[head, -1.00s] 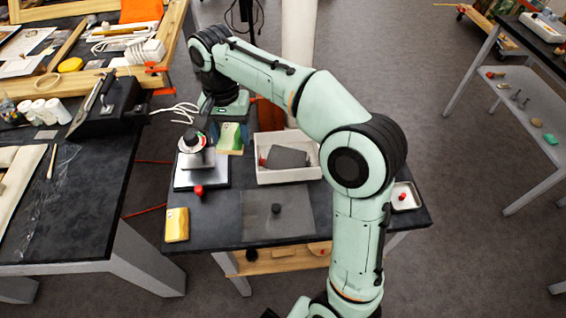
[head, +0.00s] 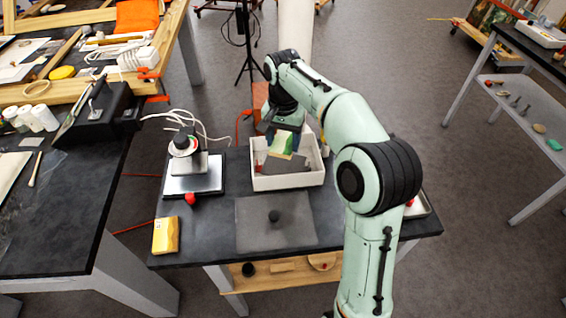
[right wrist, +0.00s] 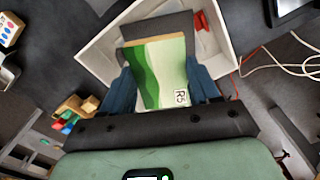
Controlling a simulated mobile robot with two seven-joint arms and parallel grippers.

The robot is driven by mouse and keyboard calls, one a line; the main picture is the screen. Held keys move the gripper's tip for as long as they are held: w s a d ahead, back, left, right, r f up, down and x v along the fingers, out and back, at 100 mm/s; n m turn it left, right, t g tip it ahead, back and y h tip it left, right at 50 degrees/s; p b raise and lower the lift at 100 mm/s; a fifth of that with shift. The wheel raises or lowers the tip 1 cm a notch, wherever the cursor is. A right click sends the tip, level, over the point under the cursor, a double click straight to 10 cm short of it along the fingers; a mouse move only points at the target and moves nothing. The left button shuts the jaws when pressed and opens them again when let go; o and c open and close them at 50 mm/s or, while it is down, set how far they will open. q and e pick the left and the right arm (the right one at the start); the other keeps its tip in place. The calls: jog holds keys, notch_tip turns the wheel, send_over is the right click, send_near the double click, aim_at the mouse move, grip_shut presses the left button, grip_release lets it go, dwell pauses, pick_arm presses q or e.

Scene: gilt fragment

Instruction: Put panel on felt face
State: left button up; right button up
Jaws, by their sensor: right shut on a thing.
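The panel (head: 282,143) is a small board painted green, pale green and cream. In the right wrist view the panel (right wrist: 160,72) carries a label reading R5. My right gripper (right wrist: 158,80) is shut on it, with a blue finger at either side. The panel is over the white tray (head: 287,183), in front of a dark grey flat-faced piece (head: 288,165) in that tray. This grey piece (right wrist: 157,27) may be the felt face. I cannot tell whether panel and grey piece touch. My left gripper is out of view.
A yellow block (head: 166,235) and a press-like device with a red knob (head: 190,198) stand to the left. White cables (head: 208,130) run behind the device. A small tray (head: 418,207) is partly hidden at right.

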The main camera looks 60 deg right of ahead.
aim_at(283, 166)
notch_tip(283, 166, down, 8)
jog(key=shift+r+b, duration=0.25)
jog(key=shift+b, duration=0.4)
jog(key=o, duration=1)
jog(key=shift+f, duration=0.15)
jog(key=shift+o, duration=0.2)
notch_tip(283, 166, up, 12)
jog(key=p, duration=0.3)
jog(key=shift+r, duration=0.2)
